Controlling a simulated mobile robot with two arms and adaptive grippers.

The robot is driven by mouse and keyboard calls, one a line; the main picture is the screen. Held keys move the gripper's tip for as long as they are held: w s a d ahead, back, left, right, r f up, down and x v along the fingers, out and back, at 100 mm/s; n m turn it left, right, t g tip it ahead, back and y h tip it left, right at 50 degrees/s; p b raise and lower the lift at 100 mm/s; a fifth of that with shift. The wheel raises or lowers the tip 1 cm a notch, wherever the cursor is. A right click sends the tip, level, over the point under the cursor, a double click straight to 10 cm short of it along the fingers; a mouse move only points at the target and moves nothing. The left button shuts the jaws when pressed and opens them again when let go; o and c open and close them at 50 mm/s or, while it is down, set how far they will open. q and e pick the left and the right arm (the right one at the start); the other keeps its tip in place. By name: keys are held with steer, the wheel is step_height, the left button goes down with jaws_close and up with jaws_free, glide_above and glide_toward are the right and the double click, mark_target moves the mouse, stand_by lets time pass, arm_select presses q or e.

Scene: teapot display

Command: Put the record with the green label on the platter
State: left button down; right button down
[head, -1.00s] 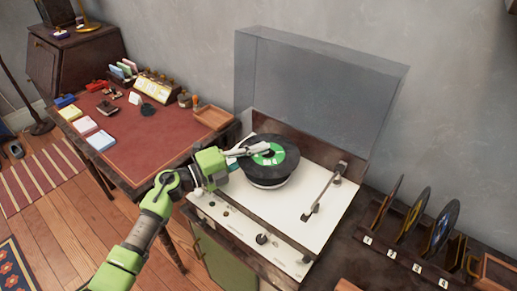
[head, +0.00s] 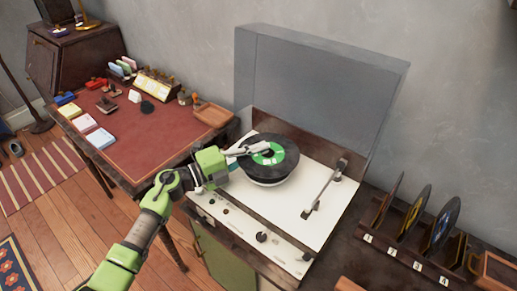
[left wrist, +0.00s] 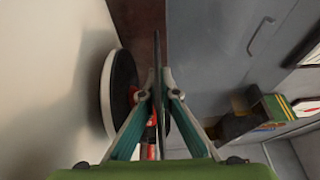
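The black record with the green label (head: 282,155) is over the turntable's platter (head: 268,183), whose pale rim shows below it. My left gripper (head: 262,147) is shut on the record's left side, one finger lying over the top near the label. In the left wrist view the record (left wrist: 157,50) shows edge-on between the fingertips (left wrist: 157,90). A gap separates it from the platter (left wrist: 107,95), and the two look roughly parallel there. The spindle cannot be made out. My right gripper is not in view.
The tonearm (head: 325,190) is to the right of the platter, clear of the record. The clear lid (head: 315,90) stands raised behind. A rack (head: 410,255) with several records is at the right. A desk (head: 125,150) with small items stands left.

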arm_select(q)
steer(key=c, duration=2.7)
jaws_free()
steer(key=shift+c, duration=0.2)
steer(key=o, duration=0.6)
steer(key=shift+c, duration=0.2)
steer(key=v, duration=1.2)
